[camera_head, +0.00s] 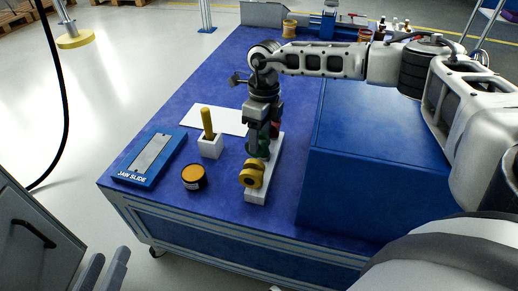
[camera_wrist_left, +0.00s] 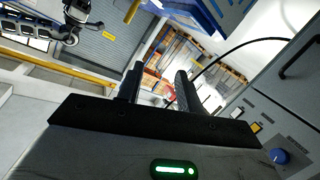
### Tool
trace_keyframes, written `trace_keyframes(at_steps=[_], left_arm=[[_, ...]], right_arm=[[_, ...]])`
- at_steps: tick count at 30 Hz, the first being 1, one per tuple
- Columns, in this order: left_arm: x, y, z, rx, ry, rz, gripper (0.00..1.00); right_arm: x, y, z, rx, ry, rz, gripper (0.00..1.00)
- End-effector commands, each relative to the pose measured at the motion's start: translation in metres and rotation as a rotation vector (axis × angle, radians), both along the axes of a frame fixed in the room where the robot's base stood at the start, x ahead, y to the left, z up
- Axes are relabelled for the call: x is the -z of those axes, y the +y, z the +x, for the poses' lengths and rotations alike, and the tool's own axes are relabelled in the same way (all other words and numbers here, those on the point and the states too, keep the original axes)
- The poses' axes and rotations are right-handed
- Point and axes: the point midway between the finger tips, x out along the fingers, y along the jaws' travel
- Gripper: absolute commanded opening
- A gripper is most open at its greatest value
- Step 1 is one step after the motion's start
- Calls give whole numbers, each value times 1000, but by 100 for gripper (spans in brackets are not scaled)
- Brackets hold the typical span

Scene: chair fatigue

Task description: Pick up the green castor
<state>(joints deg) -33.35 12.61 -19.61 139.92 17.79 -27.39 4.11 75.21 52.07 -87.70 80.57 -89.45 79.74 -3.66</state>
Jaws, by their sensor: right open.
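The green castor (camera_head: 263,148) sits on a white rack (camera_head: 256,197), partly hidden by my right gripper. A yellow castor (camera_head: 252,175) stands in front of it on the rack, and a red castor (camera_head: 276,127) shows partly behind. My right gripper (camera_head: 256,145) points down at the green castor from above, its fingers open about it; I cannot tell whether they touch it. My left gripper (camera_head: 103,272) is low at the left, off the table; in the left wrist view its two fingers (camera_wrist_left: 157,85) are apart with nothing between them.
A big blue box (camera_head: 375,150) stands right of the rack. On the blue table (camera_head: 225,185) are a white block with a yellow peg (camera_head: 208,124), an orange-topped tin (camera_head: 194,177), a jaw slide tray (camera_head: 151,158) and a white sheet (camera_head: 222,118). A vise (camera_head: 330,24) is at the back.

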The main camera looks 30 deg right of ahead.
Motion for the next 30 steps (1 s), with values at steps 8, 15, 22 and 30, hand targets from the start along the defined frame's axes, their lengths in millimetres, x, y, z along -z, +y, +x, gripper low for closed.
trace_keyframes(at_steps=[8, 15, 22, 30], left_arm=[[-13, -4, 3, 0, -30, -81, 36], [-17, -4, 4, 0, -40, -82, 36], [-14, -4, 4, 0, -35, -78, 36], [-15, -3, 3, 0, -27, -51, 36]], right_arm=[[27, 3, -1, 0, -1, 1, 55], [26, 3, -1, 0, -1, 1, 24], [26, 3, -1, 0, -1, 1, 14], [13, 3, -1, 0, -2, 1, 15]])
